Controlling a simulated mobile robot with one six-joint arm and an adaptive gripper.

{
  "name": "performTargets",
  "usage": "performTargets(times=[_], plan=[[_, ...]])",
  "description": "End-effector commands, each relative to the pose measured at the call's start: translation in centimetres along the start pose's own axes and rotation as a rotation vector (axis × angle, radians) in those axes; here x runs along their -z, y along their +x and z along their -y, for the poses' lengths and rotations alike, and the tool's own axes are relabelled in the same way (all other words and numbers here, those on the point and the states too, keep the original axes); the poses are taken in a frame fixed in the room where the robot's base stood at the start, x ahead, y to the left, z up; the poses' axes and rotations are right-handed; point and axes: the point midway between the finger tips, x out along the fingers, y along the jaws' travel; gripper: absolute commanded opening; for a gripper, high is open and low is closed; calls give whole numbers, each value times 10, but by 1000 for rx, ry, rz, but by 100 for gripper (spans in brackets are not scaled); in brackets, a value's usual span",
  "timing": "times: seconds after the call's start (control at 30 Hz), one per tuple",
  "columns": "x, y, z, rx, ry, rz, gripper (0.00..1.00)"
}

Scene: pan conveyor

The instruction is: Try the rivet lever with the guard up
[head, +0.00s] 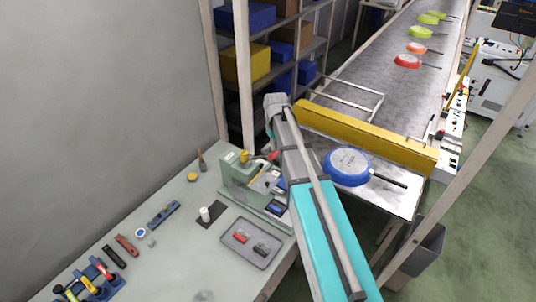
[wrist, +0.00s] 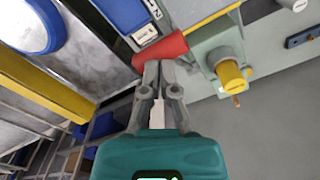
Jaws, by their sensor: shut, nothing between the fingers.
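The green rivet press (head: 238,178) stands on the bench at the conveyor's near left corner. Its red lever handle (head: 273,155) shows beside my arm, and it is large in the wrist view (wrist: 168,48). My gripper (wrist: 160,66) is shut and empty, with its fingertips right at the red handle; I cannot tell whether they touch it. In the head view my arm hides the fingers. A yellow knob (wrist: 231,76) is on the press's green body. I cannot make out for certain which part is the guard or how it stands.
A blue pan (head: 347,165) lies at the conveyor's near end, before a yellow crossbar (head: 365,136). Several pans lie farther up the belt. A grey tray (head: 228,252) with red and dark pieces lies on the bench. Tools line its left side. Shelving stands behind.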

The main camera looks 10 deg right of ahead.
Motion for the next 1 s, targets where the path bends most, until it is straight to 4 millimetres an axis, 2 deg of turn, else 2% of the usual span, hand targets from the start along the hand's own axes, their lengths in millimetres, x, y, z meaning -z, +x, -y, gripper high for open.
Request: performTargets(times=[1.0], plan=[[0,11,0,0,0,0,0]])
